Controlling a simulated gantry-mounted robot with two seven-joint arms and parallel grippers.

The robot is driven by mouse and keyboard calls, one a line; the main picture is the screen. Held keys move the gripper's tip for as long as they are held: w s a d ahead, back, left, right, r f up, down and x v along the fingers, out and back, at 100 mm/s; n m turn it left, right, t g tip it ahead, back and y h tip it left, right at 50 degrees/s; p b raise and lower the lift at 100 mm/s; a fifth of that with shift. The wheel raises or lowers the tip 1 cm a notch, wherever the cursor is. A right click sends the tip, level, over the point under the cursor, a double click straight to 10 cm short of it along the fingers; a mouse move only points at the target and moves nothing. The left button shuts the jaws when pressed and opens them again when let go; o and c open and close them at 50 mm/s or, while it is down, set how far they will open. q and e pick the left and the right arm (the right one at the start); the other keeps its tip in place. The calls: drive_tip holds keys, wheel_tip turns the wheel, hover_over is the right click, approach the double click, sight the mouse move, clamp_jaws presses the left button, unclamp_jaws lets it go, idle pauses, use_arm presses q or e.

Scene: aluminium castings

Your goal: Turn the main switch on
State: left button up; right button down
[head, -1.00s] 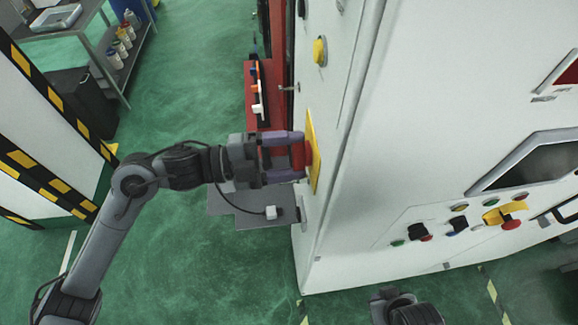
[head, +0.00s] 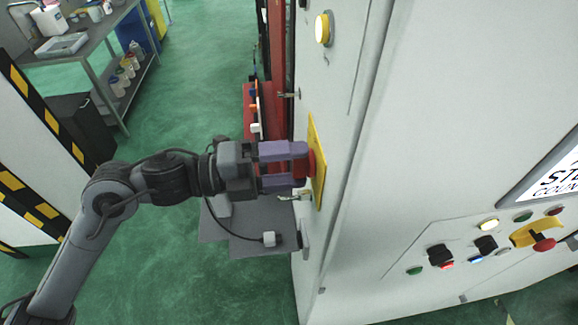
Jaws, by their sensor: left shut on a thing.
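The main switch is a red knob (head: 312,164) on a yellow plate (head: 319,180), fixed to the narrow left face of the white cabinet (head: 350,235). My left gripper (head: 298,167) reaches it from the left. Its purple fingers are shut on the red knob, one above the other in the picture, and hide much of it. The lamp (head: 323,28) above on the same face glows. The cabinet's screen (head: 560,180) is lit with partly cut-off text. My right gripper is not in view.
A control panel with a black selector (head: 440,255), several buttons and a yellow-and-red switch (head: 536,236) is at lower right. A grey plate (head: 245,245) juts out below my gripper. A workbench (head: 95,40) stands at upper left. Green floor between is open.

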use_arm(q)
drive_tip(key=o, duration=1)
drive_tip(key=shift+o, duration=0.2)
drive_tip(key=shift+a, duration=0.1)
drive_tip(key=s+a+b, duration=0.1)
drive_tip(key=a, duration=0.9)
drive_tip(key=shift+s+a+b, duration=0.25)
drive_tip(key=shift+b, duration=0.1)
